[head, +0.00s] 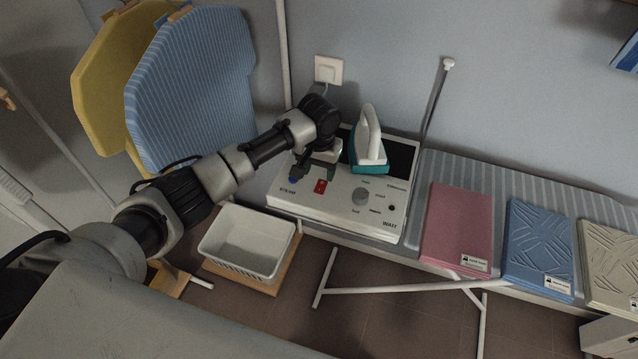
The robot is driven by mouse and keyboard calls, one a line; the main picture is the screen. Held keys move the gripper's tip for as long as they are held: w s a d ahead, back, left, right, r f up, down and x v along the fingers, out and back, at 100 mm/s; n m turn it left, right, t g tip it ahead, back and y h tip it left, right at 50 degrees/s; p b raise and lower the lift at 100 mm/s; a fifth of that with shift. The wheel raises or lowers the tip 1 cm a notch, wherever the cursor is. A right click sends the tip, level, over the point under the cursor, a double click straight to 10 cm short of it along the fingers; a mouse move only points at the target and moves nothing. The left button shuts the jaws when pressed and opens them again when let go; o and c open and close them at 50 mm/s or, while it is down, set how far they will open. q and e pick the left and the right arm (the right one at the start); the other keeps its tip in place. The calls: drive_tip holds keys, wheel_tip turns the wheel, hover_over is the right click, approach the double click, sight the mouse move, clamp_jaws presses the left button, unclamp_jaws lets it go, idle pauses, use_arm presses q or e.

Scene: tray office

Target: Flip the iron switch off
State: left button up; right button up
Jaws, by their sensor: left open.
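The iron station (340,222) is a white box at the left end of the ironing board. The switch's position is too small to tell. The teal and white iron (369,150) stands on the station's dark top pad. My left gripper (312,176) is open and empty, just above the panel beside the red switch, with its fingers pointing down. I cannot tell whether it touches the panel. My right gripper is not in view.
Pink (458,226), blue (538,246) and beige (612,262) folded pieces lie on the striped board (500,180) to the right. A white basket (247,243) stands below left. Blue (195,90) and yellow (100,80) boards lean behind my arm. A thin pole (436,100) rises behind the station.

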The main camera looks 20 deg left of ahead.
sight(319, 191)
use_arm(q)
wheel_tip(319, 191, down, 7)
drive_tip(key=shift+r, duration=0.1)
idle(0.3)
